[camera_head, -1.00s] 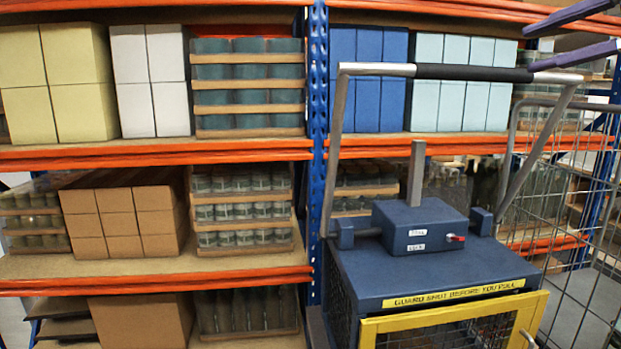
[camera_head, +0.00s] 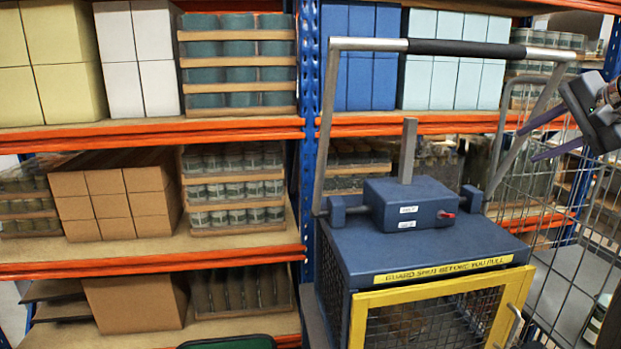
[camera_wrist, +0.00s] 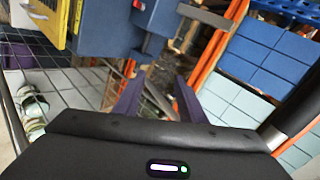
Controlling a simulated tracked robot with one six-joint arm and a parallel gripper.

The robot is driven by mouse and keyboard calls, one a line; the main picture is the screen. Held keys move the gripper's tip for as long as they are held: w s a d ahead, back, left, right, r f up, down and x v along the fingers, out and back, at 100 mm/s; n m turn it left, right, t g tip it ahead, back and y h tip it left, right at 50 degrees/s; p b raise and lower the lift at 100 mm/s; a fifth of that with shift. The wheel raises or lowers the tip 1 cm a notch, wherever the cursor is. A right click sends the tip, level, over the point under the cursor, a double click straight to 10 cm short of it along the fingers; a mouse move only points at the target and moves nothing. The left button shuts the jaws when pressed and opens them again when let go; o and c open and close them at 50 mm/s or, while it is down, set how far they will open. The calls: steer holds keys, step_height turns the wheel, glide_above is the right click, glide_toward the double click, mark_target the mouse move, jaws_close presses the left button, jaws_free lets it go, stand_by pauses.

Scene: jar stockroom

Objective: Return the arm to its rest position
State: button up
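My gripper (camera_head: 527,146) is at the right edge of the head view, right of the blue press. Its two purple fingers are apart with nothing between them, and point down and left. In the wrist view the gripper (camera_wrist: 160,76) also shows both fingers spread and empty. The rest of my arm is mostly out of view. The blue press (camera_head: 440,245) has its bar handle (camera_head: 462,48) raised and its yellow-framed guard (camera_head: 440,296) shut. The press also shows at the top left of the wrist view (camera_wrist: 100,25).
A wire mesh cage (camera_head: 575,235) stands right of the press, close below my gripper. Shelves with orange beams (camera_head: 150,135) fill the back, holding boxes and jars. A green edge (camera_head: 230,342) shows at the bottom of the head view.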

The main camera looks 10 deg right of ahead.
steer(key=s+a+f+n+g+h, duration=0.1)
steer(key=s+a+f+n+g, duration=0.2)
steer(key=a+f, duration=0.7)
steer(key=s+a+f+n+g, duration=0.25)
steer(key=s+a+f, duration=0.25)
steer(key=a+f, duration=0.5)
steer(key=s+a+f+n, duration=0.9)
steer(key=s+a+f, duration=0.4)
steer(key=a, duration=0.4)
steer(key=shift+s+f, duration=0.15)
steer(key=shift+f, duration=0.05)
steer(key=shift+c, duration=0.7)
